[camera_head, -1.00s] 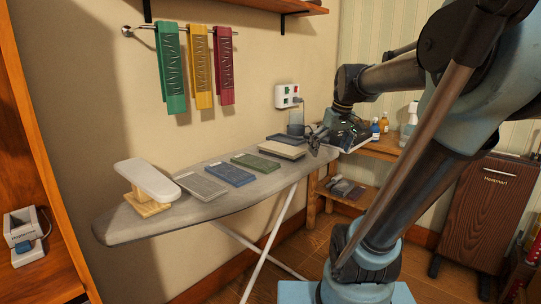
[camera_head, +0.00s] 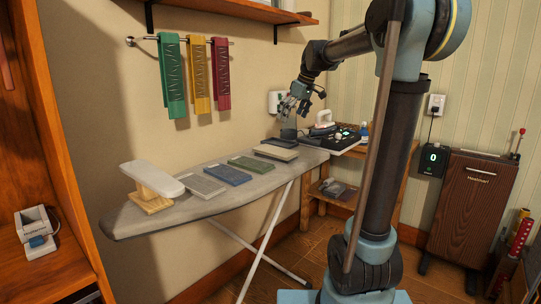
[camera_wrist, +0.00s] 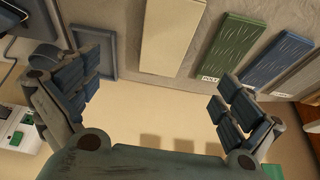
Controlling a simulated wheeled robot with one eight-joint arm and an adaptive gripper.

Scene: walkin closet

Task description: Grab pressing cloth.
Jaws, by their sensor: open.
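Several flat rectangular pieces lie in a row on the grey ironing board (camera_head: 125,222): grey (camera_head: 201,185), blue (camera_head: 228,175), green (camera_head: 251,164), cream (camera_head: 276,152) and a dark one (camera_head: 280,142) at the back. I cannot tell for sure which is the pressing cloth; the cream piece is plain. In the wrist view the cream piece (camera_wrist: 172,35), green piece (camera_wrist: 225,45) labelled "POLY", and blue piece (camera_wrist: 277,58) lie along the top. My gripper (camera_head: 303,98) is open and empty, above the board's far end. In the wrist view its fingers (camera_wrist: 160,90) are spread wide apart.
A small sleeve board (camera_head: 152,180) stands on the near end. Green (camera_head: 172,75), yellow (camera_head: 198,75) and red (camera_head: 221,75) strips hang on a wall rail. A wall socket (camera_head: 276,101) is behind my gripper. An iron (camera_head: 324,120) stands at the far end.

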